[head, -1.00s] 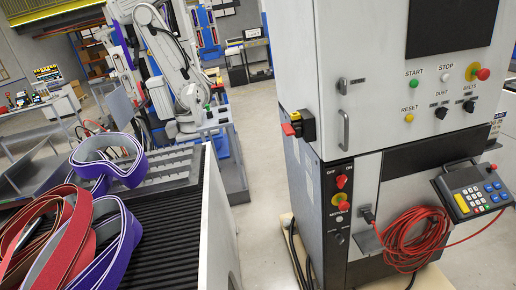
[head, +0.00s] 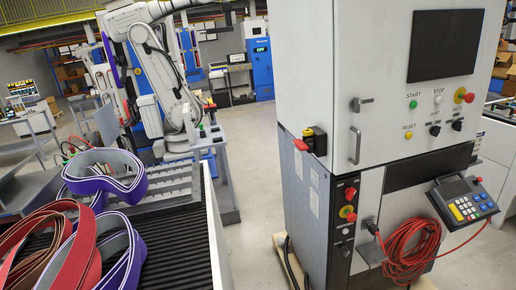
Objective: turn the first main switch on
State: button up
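A tall grey control cabinet (head: 318,75) stands right of centre in the head view. On its left side face is a black and yellow switch with a red handle (head: 304,144), which sticks out to the left. On the dark lower front panel, a red rotary knob (head: 350,193) sits under OFF and ON marks. A red button on a yellow base (head: 347,213) is just below it. Which of these is the first main switch, I cannot tell for certain. The exact knob position is too small to read. My gripper is not in view.
A conveyor (head: 165,205) with purple and red belts (head: 105,180) fills the left front. A white robot arm (head: 160,70) stands behind it. Open floor (head: 252,185) lies between conveyor and cabinet. A red coiled cable (head: 410,250) and keypad (head: 465,203) are on the cabinet's front.

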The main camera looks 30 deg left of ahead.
aim_at(307, 144)
jog(key=u, duration=0.1)
jog(key=i, duration=1)
jog(key=u, duration=0.05)
